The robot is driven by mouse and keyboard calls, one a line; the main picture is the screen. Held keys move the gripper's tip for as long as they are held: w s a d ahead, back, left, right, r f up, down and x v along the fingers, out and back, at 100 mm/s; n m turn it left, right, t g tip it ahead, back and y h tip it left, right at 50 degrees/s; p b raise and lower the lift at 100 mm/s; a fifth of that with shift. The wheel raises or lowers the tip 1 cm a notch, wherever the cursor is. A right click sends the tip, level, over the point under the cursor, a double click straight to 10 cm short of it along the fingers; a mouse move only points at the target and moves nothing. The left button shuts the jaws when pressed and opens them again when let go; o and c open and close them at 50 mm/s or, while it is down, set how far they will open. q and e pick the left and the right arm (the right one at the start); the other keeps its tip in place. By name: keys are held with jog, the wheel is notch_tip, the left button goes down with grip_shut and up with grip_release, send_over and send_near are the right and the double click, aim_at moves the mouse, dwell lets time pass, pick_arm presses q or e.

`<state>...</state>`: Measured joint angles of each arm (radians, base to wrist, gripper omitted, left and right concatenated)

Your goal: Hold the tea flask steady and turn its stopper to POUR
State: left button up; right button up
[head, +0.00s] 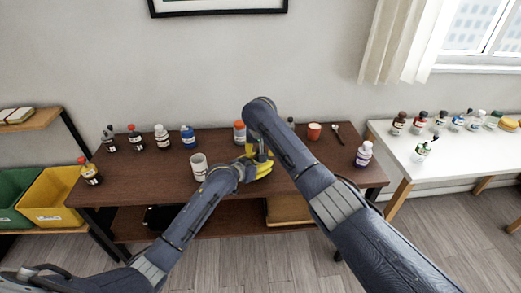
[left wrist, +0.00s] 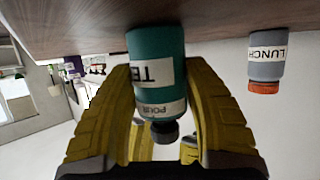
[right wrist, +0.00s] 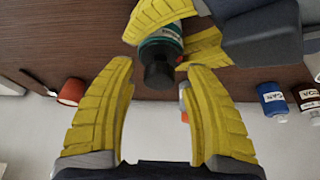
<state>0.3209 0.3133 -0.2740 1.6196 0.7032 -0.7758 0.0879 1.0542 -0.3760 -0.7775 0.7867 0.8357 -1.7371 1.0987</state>
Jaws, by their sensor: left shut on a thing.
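In the head view, my right arm largely hides the flask and both grippers meet there (head: 256,163).
A grey LUNCH jar with an orange lid (left wrist: 267,63) stands close beside the flask. A white mug (head: 198,166), an orange cup (head: 314,131), a spoon (head: 336,131) and several bottles are on the table (head: 135,182).

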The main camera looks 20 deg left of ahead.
pick_arm(q)
jog(key=shift+a, duration=0.1)
pick_arm(e)
jog(key=v, duration=0.7)
jog(key=shift+r, duration=0.25)
jog(key=shift+s, duration=0.1)
dwell(0.4)
pick_arm(q)
jog(key=o, duration=1.3)
